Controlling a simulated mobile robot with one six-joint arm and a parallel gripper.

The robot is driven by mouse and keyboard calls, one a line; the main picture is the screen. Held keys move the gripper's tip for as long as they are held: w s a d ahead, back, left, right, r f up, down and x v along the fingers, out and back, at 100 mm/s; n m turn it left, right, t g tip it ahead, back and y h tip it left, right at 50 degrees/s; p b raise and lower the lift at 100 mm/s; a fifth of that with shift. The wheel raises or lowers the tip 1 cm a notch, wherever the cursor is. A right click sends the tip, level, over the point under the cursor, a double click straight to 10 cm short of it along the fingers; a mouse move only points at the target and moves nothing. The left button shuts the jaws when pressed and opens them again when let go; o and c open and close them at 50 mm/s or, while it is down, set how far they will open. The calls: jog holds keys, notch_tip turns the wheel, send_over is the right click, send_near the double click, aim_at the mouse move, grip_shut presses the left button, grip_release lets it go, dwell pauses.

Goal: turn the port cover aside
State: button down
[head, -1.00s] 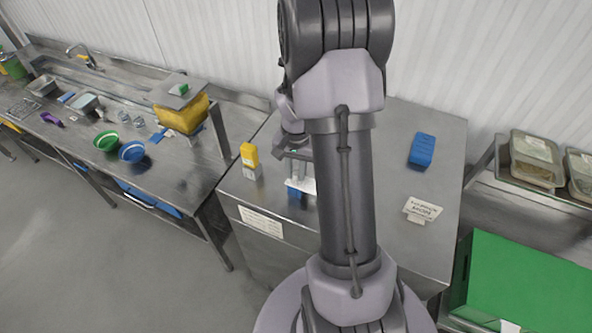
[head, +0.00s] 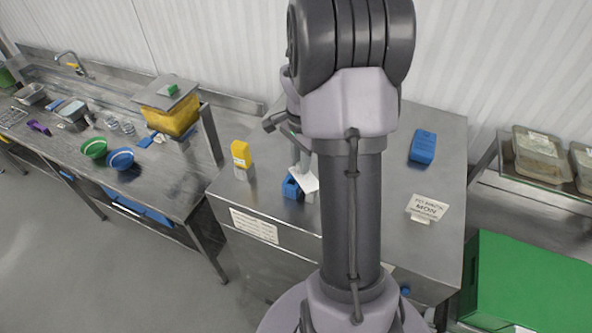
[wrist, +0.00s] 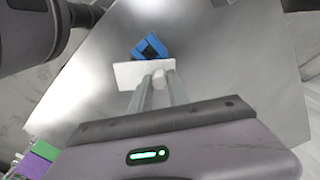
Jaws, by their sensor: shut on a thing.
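A white plate, which looks like the port cover (wrist: 128,75), is at my fingertips in the wrist view; it also shows in the head view (head: 307,181). My gripper (wrist: 159,84) is shut on the cover, seemingly by a small pale knob. A blue block with a dark square opening (wrist: 148,45) lies just beyond the plate, and it shows left of the plate in the head view (head: 290,188). The opening is partly uncovered. The plate looks tilted in the head view. I cannot tell whether it touches the block. My arm hides part of this area.
A yellow-and-white container (head: 241,155) stands left of my gripper on the steel table (head: 375,190). A blue block (head: 423,147) and a small white sign (head: 427,208) are on the right. A green bin (head: 530,285) stands at the lower right.

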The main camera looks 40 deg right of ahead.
jog(key=m+b, duration=0.1)
jog(key=d+m+b, duration=0.1)
jog(key=shift+s+d+f+m, duration=0.15)
jog(key=shift+s+d+m, duration=0.1)
jog(key=shift+m, duration=0.15)
jog(key=m+b, duration=0.1)
jog(key=s+d+m+b, duration=0.1)
jog(key=m+b, duration=0.1)
jog(key=shift+s+d+m, duration=0.1)
jog(key=shift+d+m, duration=0.15)
jog(key=shift+m, duration=0.05)
jog(key=m+b, duration=0.1)
jog(key=s+d+m+b, duration=0.1)
jog(key=m, duration=0.1)
jog(key=shift+s, duration=0.25)
jog(key=shift+s+d+m+b, duration=0.15)
jog(key=shift+s+m+b, duration=0.2)
jog(key=shift+m+b, duration=0.4)
jog(key=shift+s+d+m+b, duration=0.1)
jog(key=shift+s+m+b, duration=0.3)
jog(key=shift+m, duration=0.55)
jog(key=shift+r, duration=0.2)
jog(key=c, duration=1.3)
grip_release()
jog(key=shift+o, duration=0.2)
